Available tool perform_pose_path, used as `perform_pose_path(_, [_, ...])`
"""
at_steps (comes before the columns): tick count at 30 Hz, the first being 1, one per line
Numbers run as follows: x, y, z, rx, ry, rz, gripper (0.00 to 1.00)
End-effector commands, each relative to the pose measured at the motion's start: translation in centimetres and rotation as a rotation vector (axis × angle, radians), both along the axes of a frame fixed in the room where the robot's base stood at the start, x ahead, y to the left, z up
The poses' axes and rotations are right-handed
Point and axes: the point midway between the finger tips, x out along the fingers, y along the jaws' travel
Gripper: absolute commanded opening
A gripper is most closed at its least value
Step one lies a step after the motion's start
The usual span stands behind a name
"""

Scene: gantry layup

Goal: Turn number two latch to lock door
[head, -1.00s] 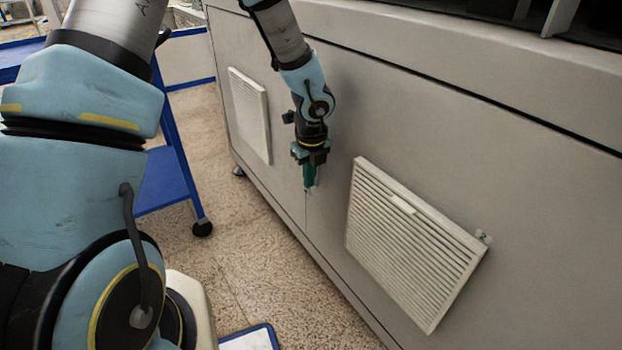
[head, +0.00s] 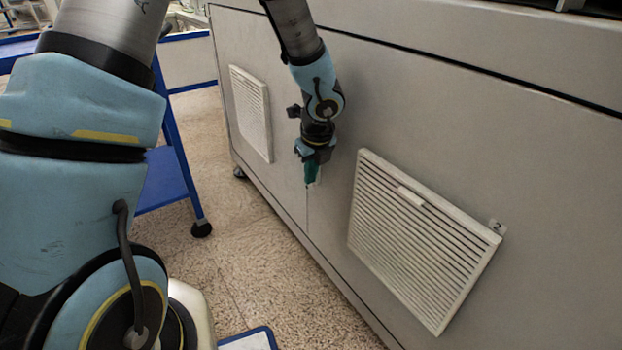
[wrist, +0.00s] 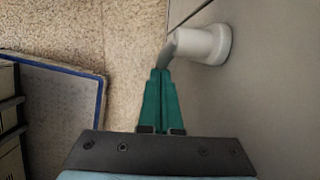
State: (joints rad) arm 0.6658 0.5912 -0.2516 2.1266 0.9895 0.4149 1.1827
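The latch (wrist: 200,45) shows in the wrist view as a pale grey round knob on the door face, with a short lever (wrist: 167,55) bending down and left. My gripper (wrist: 161,72) has two green fingers lying together, their tips right at the lever's lower end. I cannot tell whether the tips touch the lever or pinch it. In the head view my gripper (head: 312,185) points down close to the cabinet door (head: 335,215), by the thin vertical seam between two doors. A small pale part of the latch (head: 318,175) shows beside the fingers.
The right louvred vent (head: 420,240) and left vent (head: 252,112) stand out from the cabinet front. A blue cart (head: 165,180) stands at left. A blue-edged platform (wrist: 60,80) lies left in the wrist view. The speckled floor (head: 240,270) between is clear.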

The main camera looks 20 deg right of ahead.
Motion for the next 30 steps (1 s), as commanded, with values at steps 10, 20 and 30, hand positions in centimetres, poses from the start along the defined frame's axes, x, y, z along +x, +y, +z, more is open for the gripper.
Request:
perform_pose_path(10, [0.2, -0.1, -1.5, 0.021, -0.127, -0.004, 0.00])
perform_pose_path(20, [0.6, 0.1, -1.6, 0.054, -0.284, -0.002, 0.00])
perform_pose_path(30, [1.0, 0.2, -1.6, 0.053, -0.278, 0.001, 0.00])
